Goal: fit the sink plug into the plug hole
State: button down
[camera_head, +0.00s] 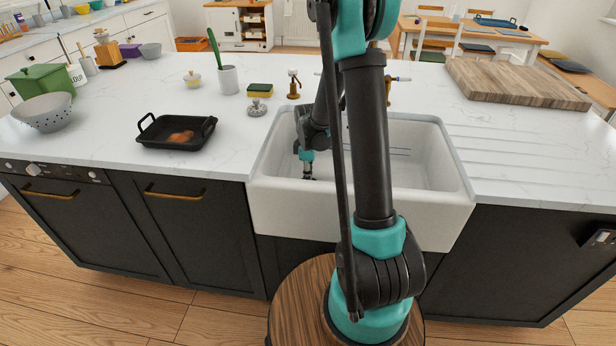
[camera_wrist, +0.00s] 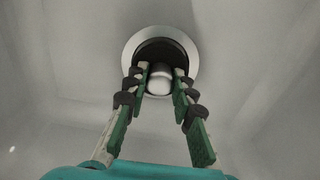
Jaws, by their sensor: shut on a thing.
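The white sink (camera_head: 270,165) is set into the counter's front. My gripper (camera_head: 308,176) points down inside it, towards its left side. In the wrist view my gripper (camera_wrist: 160,78) is shut on the sink plug (camera_wrist: 159,84), whose rounded silver knob shows between the green-backed fingers. The plug hole (camera_wrist: 160,32) has a bright metal ring with a dark opening. The knob overlaps this opening in the picture. The plug's lower part is hidden, so I cannot tell how far in it sits. In the head view the plug and hole are hidden.
Brass taps (camera_head: 293,84) stand behind the sink. On the left counter are a black pan (camera_head: 176,143), a small silver item (camera_head: 257,107), a sponge (camera_head: 260,89) and a white cup (camera_head: 228,80). A wooden board (camera_head: 518,83) lies on the right. The sink walls surround my gripper.

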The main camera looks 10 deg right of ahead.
jog(key=shift+f, duration=0.75)
jog(key=c, duration=1.2)
grip_release()
notch_tip(320, 180, up, 12)
